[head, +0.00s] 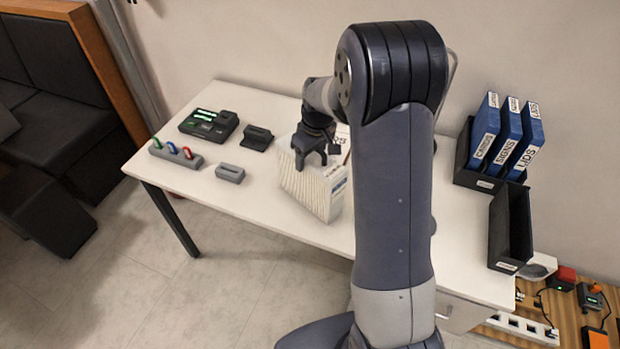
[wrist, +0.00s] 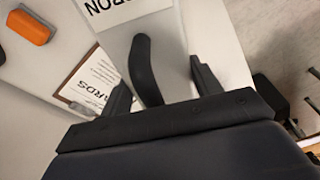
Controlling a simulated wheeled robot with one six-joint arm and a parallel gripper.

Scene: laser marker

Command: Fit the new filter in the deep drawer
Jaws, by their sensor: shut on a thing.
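A white pleated filter (head: 318,192) with a printed label stands under my gripper (head: 309,162), over the front part of the white table. I cannot tell whether its base touches the table top. In the wrist view the filter's white face (wrist: 178,25) carries a partly cut-off label, and my gripper (wrist: 158,78) has its fingers on either side of it, with a dark curved piece (wrist: 145,70) between them. My gripper is shut on the filter. A pale cabinet front (head: 462,312) shows under the table's right end, mostly hidden by my arm; no open drawer shows.
At the table's left are a dark device (head: 209,124), a grey block with coloured pegs (head: 176,154) and small grey blocks. Blue binders (head: 505,136) and an empty black holder (head: 511,229) stand at the right. My arm hides the table's middle right.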

